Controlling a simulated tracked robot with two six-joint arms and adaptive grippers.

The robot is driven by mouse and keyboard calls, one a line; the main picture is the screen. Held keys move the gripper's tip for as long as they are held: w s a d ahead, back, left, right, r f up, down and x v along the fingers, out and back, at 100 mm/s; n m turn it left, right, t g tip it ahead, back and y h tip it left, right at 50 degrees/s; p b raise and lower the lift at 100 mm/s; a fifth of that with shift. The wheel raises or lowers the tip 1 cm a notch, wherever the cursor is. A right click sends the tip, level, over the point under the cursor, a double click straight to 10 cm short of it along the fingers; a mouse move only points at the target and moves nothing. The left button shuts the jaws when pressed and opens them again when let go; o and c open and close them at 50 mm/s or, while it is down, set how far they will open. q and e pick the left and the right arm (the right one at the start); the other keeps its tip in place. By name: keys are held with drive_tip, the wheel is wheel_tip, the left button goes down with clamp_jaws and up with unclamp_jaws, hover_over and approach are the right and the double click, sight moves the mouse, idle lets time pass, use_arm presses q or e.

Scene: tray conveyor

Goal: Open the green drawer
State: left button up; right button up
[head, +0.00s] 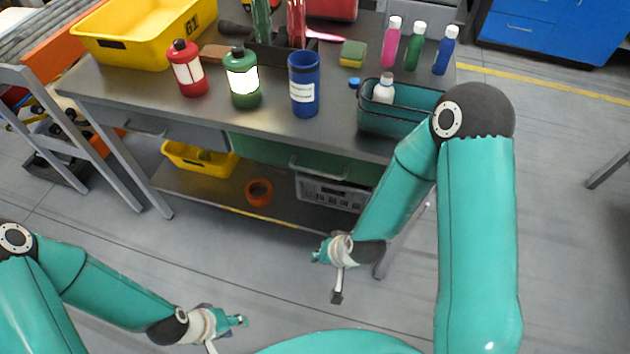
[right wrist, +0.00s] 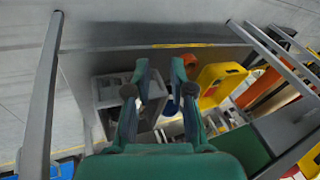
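The green drawer (head: 275,152) is under the tabletop, right of a grey drawer, with a pale bar handle (head: 320,169) on its front. It looks closed in the head view. My right gripper (head: 318,254) is in front of and below the drawer, apart from the handle. In the right wrist view my right gripper (right wrist: 160,74) has its two fingers apart with nothing between them. A green panel, probably the drawer front (right wrist: 240,150), shows there beside the gripper body. My left gripper (head: 242,321) is low at the left, away from the table; its finger opening is unclear.
On the table (head: 130,92) stand a yellow bin (head: 140,45), several bottles, a blue container (head: 304,88) and a teal bin (head: 395,125). The lower shelf holds a yellow bin (head: 180,158), orange ring (head: 258,191) and grey crate (head: 335,192). Floor in front is clear.

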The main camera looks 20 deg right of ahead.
sight(316, 172)
drive_tip(key=w+a+r+m+t+h+b, duration=0.2)
drive_tip(key=w+r+m+t+b, duration=0.6)
drive_tip(key=b, duration=0.5)
drive_tip(key=s+d+r+m+t+h+b, duration=0.3)
drive_tip(key=s+r+m+t+h+b, duration=0.15)
drive_tip(key=m+b, duration=0.65)
drive_tip(key=w+d+f, duration=0.1)
drive_tip(key=w, duration=0.4)
drive_tip(key=w+d+f+n+b, duration=0.1)
drive_tip(key=w, duration=0.4)
drive_tip(key=w+d+f+n+g+b, duration=0.1)
drive_tip(key=w, duration=0.4)
drive_tip(key=shift+w+d+f+y, duration=0.1)
drive_tip(key=shift+d+y, duration=0.05)
drive_tip(key=shift+y, duration=0.2)
use_arm(q)
wheel_tip(316, 172, down, 29)
drive_tip(key=shift+f, duration=0.1)
